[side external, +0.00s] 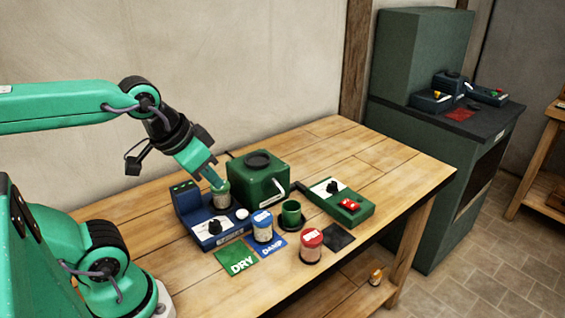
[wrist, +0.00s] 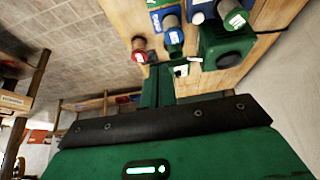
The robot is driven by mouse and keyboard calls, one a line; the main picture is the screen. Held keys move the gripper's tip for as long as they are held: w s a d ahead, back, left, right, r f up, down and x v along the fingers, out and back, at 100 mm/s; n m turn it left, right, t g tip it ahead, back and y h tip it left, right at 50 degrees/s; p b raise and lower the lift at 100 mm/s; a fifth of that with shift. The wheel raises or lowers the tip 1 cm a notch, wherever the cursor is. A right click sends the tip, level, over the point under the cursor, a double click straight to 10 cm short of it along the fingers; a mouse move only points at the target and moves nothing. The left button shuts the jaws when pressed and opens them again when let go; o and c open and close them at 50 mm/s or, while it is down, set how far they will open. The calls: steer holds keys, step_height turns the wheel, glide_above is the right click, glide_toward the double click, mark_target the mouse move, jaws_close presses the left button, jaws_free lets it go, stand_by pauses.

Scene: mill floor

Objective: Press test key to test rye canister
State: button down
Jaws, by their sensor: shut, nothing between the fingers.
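A blue tester (side external: 208,236) stands at the left of the table, with a raised back block, a black knob and a white round button (side external: 242,214). A canister (side external: 222,199) stands on it, its top partly hidden by my gripper. My gripper (side external: 217,186) is shut and empty, its tips at or just above that canister; I cannot tell whether they touch. A blue-lidded canister (side external: 262,228) stands on the blue DAMP mat (side external: 279,246). A red-lidded canister (side external: 311,246) stands to its right. I cannot read which is rye. My gripper fingers (wrist: 157,92) show in the wrist view.
A green box machine (side external: 258,180) stands behind the tester. A green panel (side external: 352,212) with a red switch is to the right. A green DRY mat (side external: 237,262) and a black mat (side external: 339,238) lie near the front.

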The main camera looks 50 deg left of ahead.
steer(key=shift+w, duration=0.15)
steer(key=g, duration=0.6)
glide_above(243, 212)
steer(key=d, duration=0.1)
step_height(243, 212, down, 4)
steer(key=f, duration=0.1)
steer(key=shift+w+a+f+g, duration=0.15)
steer(key=shift+w+a, duration=0.05)
steer(key=shift+w, duration=0.2)
steer(key=shift+w+a+f+g, duration=0.15)
steer(key=shift+w+a, duration=0.05)
steer(key=shift+w, duration=0.2)
steer(key=shift+f, duration=0.15)
steer(key=f, duration=0.4)
steer(key=s+f, duration=0.1)
steer(key=f, duration=0.8)
steer(key=shift+s+a+f, duration=0.1)
steer(key=shift+s+f, duration=0.1)
steer(key=shift+f, duration=0.15)
